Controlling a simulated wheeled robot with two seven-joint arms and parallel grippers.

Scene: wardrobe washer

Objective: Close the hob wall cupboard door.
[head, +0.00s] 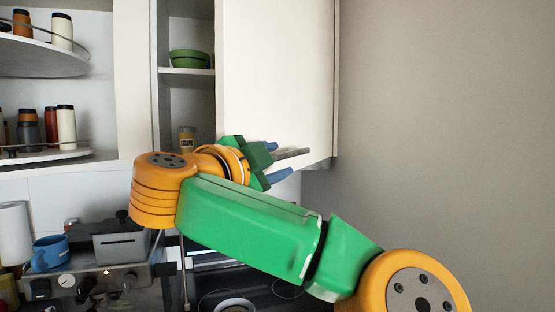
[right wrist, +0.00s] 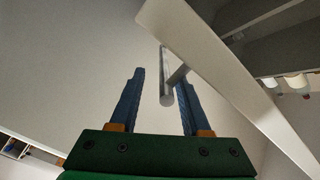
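The hob wall cupboard door (head: 280,70) is a white panel standing open to the right of its cupboard (head: 187,105). A grey bar handle (head: 292,153) sits near its lower edge. My right gripper (head: 282,159) is at the handle, its blue fingers spread. In the right wrist view, the handle (right wrist: 167,85) appears between the two open fingers (right wrist: 160,78), with a gap on each side. The door edge (right wrist: 215,70) shows beyond it. I cannot tell how deep the handle lies between the fingers. My left gripper is not in view.
Inside the cupboard are a green bowl (head: 189,59) and a jar (head: 187,138). Left of it are open shelves (head: 45,58) with several bottles. Below stand a coffee machine (head: 90,275), a blue mug (head: 50,252) and a dark hob (head: 265,295). A bare wall (head: 440,120) is right.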

